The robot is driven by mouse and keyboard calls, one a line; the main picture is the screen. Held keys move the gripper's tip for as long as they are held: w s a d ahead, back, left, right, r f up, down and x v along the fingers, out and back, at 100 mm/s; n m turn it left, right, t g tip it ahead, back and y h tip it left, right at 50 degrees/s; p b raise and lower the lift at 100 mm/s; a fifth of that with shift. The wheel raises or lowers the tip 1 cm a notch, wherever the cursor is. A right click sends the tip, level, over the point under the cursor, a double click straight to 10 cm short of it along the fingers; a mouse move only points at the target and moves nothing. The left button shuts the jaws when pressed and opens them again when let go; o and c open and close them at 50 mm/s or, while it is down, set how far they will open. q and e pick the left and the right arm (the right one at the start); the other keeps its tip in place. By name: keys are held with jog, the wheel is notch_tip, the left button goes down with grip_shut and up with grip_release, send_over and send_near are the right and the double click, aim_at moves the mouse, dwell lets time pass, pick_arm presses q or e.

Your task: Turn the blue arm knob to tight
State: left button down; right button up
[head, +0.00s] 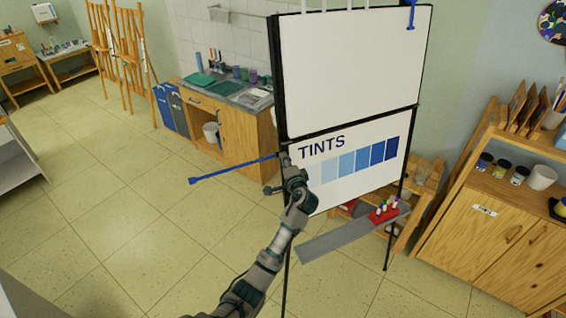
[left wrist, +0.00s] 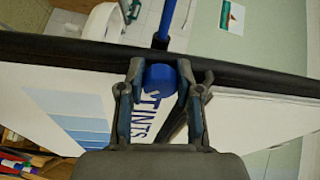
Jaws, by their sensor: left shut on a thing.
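The blue arm (head: 235,168) sticks out to the left from the side of the flip-chart easel (head: 273,80), ending in a small blue tip. My left gripper (head: 287,163) is at the easel's left edge, where the blue arm meets the frame, and hides the knob in the head view. In the left wrist view, the blue knob (left wrist: 161,78) sits between the two fingers of the left gripper (left wrist: 160,92), which are shut on it. The blue arm (left wrist: 171,22) runs up beyond the black frame bar (left wrist: 80,52). My right gripper is not in view.
The "TINTS" sheet (head: 350,160) hangs close beside the gripper. A grey tray (head: 335,240) with a red marker holder (head: 384,215) is below it. A wooden sink cabinet (head: 240,128) stands behind. The floor (head: 120,210) to the left is clear.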

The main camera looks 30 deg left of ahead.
pick_arm(q)
jog(key=m, duration=0.3)
jog(key=shift+d+f+h, duration=0.15)
jog(key=shift+d+h, duration=0.15)
jog(key=m, duration=0.2)
jog(key=shift+m+g+h, duration=0.3)
jog(key=shift+m+g, duration=0.1)
jog(key=shift+d+f+m, duration=0.1)
jog(key=shift+m, duration=0.6)
jog(key=shift+f, duration=0.1)
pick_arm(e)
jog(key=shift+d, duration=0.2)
pick_arm(q)
jog(key=c, duration=0.8)
grip_release()
jog(key=shift+w+d+r, duration=0.1)
jog(key=shift+d+r, duration=0.05)
jog(key=shift+r, duration=0.1)
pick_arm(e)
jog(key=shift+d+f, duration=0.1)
pick_arm(q)
jog(key=shift+r, duration=0.1)
